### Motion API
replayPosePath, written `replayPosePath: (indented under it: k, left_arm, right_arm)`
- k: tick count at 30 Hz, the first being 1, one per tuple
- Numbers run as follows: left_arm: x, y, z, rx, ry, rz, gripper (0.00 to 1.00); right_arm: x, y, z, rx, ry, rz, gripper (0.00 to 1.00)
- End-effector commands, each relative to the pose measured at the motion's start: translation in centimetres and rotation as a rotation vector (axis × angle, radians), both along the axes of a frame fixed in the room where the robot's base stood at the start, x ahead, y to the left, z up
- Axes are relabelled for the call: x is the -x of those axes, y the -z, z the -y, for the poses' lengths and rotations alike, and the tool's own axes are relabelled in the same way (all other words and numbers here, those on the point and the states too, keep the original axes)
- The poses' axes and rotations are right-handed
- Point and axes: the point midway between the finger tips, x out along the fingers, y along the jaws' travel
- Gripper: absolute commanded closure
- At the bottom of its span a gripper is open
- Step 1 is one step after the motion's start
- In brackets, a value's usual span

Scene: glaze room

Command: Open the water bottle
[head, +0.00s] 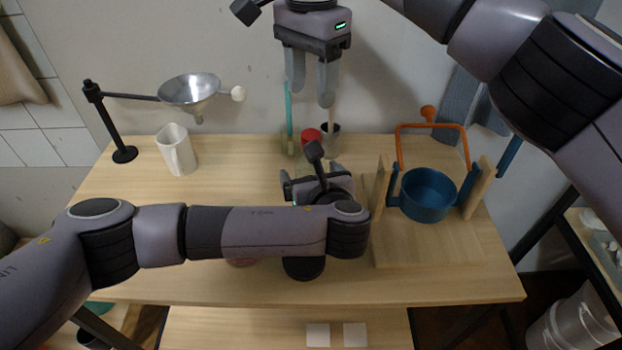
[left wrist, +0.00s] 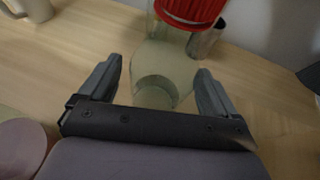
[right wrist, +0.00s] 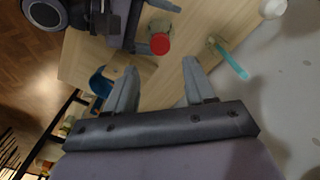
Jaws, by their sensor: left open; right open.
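The water bottle has a ribbed red cap (head: 311,136), seen at the back middle of the table. In the left wrist view its pale translucent body (left wrist: 165,62) lies between the fingers, below the red cap (left wrist: 190,8). My left gripper (head: 311,176) is open around the body; I cannot tell if either finger touches it. My left arm hides most of the bottle in the head view. My right gripper (head: 311,98) is open and empty, pointing down above the cap. In the right wrist view the cap (right wrist: 159,44) shows just beyond the fingertips.
A white mug (head: 177,152) and a funnel on a stand (head: 190,90) are left. A blue pot (head: 428,195) hangs in a wooden frame on the right.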

Motion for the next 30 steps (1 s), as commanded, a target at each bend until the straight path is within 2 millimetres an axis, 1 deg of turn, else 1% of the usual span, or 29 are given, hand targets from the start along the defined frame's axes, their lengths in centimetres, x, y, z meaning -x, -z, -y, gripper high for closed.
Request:
replayPosePath:
  k: [3,6,15,16,17,18,20,21,23,24,27,30]
  left_arm:
    - [-1.0,0.4,-0.3,-0.001,-0.001,0.001,0.09]
    - [-1.5,0.7,-0.4,0.000,0.000,0.000,0.09]
    - [-1.7,0.8,-0.4,0.000,0.001,0.000,0.09]
    - [-1.7,0.7,-0.4,0.000,0.001,0.000,0.12]
    - [-1.7,0.7,-0.4,0.000,0.001,0.000,0.22]
    - [-1.7,0.7,-0.4,0.000,0.001,0.000,0.35]
    - [-1.7,0.8,-0.4,0.000,0.001,0.000,0.54]
    - [-1.7,0.8,-0.4,0.000,0.001,0.000,0.67]
    - [-1.7,0.8,-0.4,0.000,0.001,0.000,0.87]
    - [-1.7,0.8,-0.4,0.000,0.001,0.000,1.00]
    - [-1.7,0.8,-0.4,0.001,0.001,-0.001,1.00]
    - [-1.7,0.8,-0.4,0.001,0.001,-0.001,1.00]
  right_arm:
    - [0.0,0.0,0.0,-0.001,0.000,-0.001,0.46]
    - [0.0,0.0,0.0,-0.002,0.000,-0.001,0.46]
    - [0.0,0.0,0.0,-0.002,0.000,-0.001,0.46]
    - [0.0,0.0,0.0,-0.002,0.000,-0.001,0.46]
    - [0.0,0.0,0.0,-0.002,0.000,-0.001,0.46]
    - [0.0,0.0,0.0,-0.002,0.000,-0.001,0.46]
    - [0.0,0.0,0.0,-0.002,0.000,-0.001,0.46]
    - [0.0,0.0,0.0,-0.002,0.000,-0.001,0.46]
    - [0.0,0.0,0.0,-0.002,0.000,-0.001,0.46]
    - [0.0,0.0,0.0,-0.002,0.000,-0.001,0.56]
    - [0.0,0.0,0.0,-0.002,0.014,-0.001,0.57]
    - [0.0,0.0,0.0,-0.002,0.071,-0.001,0.57]
